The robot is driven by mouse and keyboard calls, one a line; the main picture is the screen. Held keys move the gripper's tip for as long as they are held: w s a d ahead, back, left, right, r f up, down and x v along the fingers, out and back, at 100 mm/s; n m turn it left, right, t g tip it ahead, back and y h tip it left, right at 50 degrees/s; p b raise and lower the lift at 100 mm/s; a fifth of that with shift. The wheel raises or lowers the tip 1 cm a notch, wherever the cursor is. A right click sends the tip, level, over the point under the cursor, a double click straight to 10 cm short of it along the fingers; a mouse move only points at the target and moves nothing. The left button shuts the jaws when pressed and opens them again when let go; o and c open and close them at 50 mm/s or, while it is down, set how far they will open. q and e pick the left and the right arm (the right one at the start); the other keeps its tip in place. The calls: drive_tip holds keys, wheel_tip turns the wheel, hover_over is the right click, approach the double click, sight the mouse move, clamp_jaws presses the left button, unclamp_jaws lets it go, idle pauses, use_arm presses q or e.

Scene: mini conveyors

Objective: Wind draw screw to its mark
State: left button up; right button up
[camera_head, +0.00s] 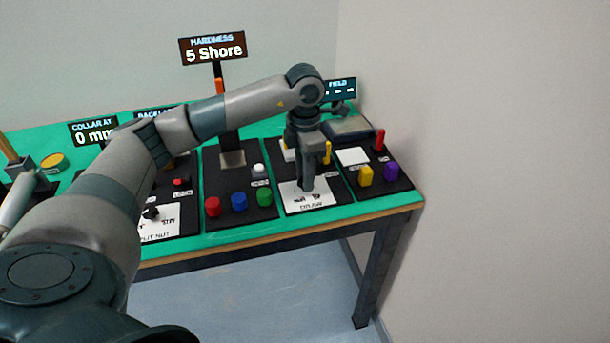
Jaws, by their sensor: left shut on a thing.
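My left arm reaches across the table, and its gripper (306,187) points down over a white plate (322,200) on a black panel. The plate carries dark marks and a label too small to read surely. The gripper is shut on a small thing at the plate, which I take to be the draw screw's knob. The fingers hide it, so its turn against the marks cannot be told. My right gripper is not in view.
Left of the gripper stand red (213,206), blue (239,201) and green (264,196) knobs. To its right are yellow (365,176) and purple (391,172) knobs and a red lever (380,139). A display (213,51) reads "5 Shore". The table's front edge (290,231) is close.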

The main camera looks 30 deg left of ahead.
use_arm(q)
drive_tip(key=shift+a+r, duration=0.1)
drive_tip(key=shift+r, duration=0.05)
drive_tip(key=o, duration=1)
drive_tip(key=shift+o, duration=0.2)
